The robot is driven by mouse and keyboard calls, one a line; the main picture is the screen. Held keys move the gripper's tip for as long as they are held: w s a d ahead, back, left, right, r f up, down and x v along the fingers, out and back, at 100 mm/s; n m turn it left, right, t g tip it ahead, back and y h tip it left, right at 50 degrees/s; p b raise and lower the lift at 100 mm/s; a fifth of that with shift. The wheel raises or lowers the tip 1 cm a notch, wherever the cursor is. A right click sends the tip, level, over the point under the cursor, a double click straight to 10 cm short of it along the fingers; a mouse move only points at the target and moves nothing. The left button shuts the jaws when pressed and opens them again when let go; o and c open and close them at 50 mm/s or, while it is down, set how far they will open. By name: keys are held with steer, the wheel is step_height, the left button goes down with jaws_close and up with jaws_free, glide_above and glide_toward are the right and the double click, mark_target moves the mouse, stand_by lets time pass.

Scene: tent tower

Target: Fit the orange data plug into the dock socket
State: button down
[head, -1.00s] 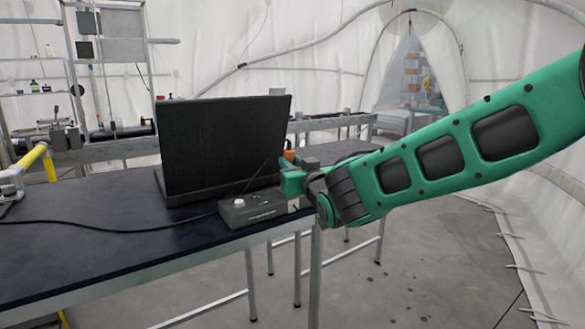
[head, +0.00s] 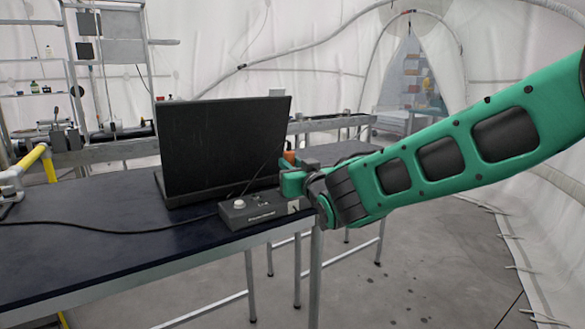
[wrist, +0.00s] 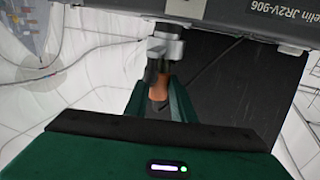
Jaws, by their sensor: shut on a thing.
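My gripper (wrist: 160,103) is shut on the orange plug (wrist: 158,86), with one green finger on each side of it. In the wrist view the plug's far end meets, or sits very close to, a silvery cylinder (wrist: 165,46) under a grey housing (wrist: 225,14) with white lettering. I cannot tell whether the plug is inside it. In the head view my gripper (head: 292,181) is at the table's right end, beside a grey box (head: 252,212) with a white knob. A bit of orange (head: 289,156) shows just above the gripper. The contact is hidden there.
A large black screen (head: 222,145) stands on the dark table (head: 110,245), close behind the gripper. A black cable (head: 125,230) runs left from the grey box across the table. A yellow bar (head: 30,158) is at the far left.

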steer(key=shift+f, duration=0.55)
steer(key=c, duration=1.4)
jaws_free()
steer(key=shift+f, duration=0.1)
steer(key=shift+c, duration=0.2)
steer(key=shift+s, duration=0.1)
steer(key=v, duration=1)
steer(key=shift+s+d, duration=0.15)
steer(key=shift+s, duration=0.05)
